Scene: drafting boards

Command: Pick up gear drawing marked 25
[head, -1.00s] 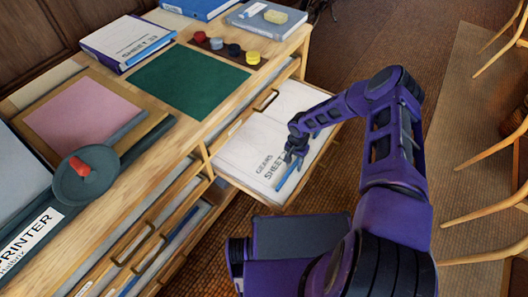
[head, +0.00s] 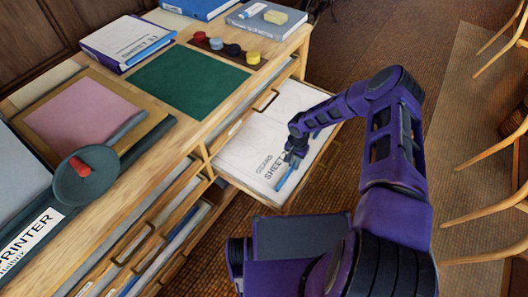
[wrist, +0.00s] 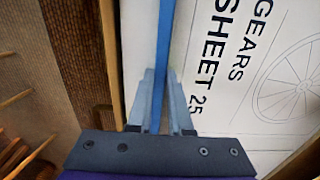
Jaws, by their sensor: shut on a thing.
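The gear drawing marked 25 (head: 258,133) is a white sheet lying in an open drawer. In the wrist view, the sheet (wrist: 222,100) reads "GEARS SHEET 25" beside part of a spoked wheel drawing. A blue strip (wrist: 166,25) runs along the edge of the sheet; it also shows in the head view (head: 287,183). My gripper (head: 292,160) is over the drawer's near right part. In the wrist view, my gripper (wrist: 160,75) has its two fingers closed on the blue strip, one on each side.
The open drawer's wooden wall (wrist: 110,60) runs close beside the fingers. Lower drawers (head: 150,245) are partly open. The cabinet top holds a green mat (head: 185,80), books (head: 128,42) and colored pots (head: 235,50). Chairs (head: 495,210) stand at the right.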

